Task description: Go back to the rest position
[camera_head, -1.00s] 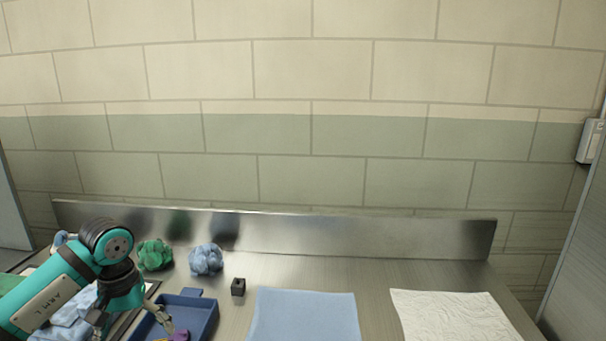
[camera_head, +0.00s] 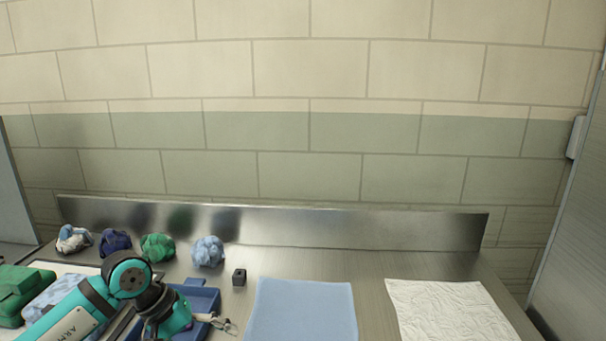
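My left arm, teal and black, comes in from the lower left. Its gripper (camera_head: 222,323) is small and seen from the side over the right part of the blue tray (camera_head: 205,297). I cannot tell whether its fingers are open or shut, and I see nothing clearly held. The arm hides much of the tray and what lies in it. My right gripper is not in view.
Crumpled bundles, white-brown (camera_head: 73,239), dark blue (camera_head: 115,242), green (camera_head: 157,247) and light blue (camera_head: 208,251), line the back. A small black block (camera_head: 239,277), a blue cloth (camera_head: 303,309) and a white towel (camera_head: 448,310) lie rightward. A green bag (camera_head: 18,292) is at left.

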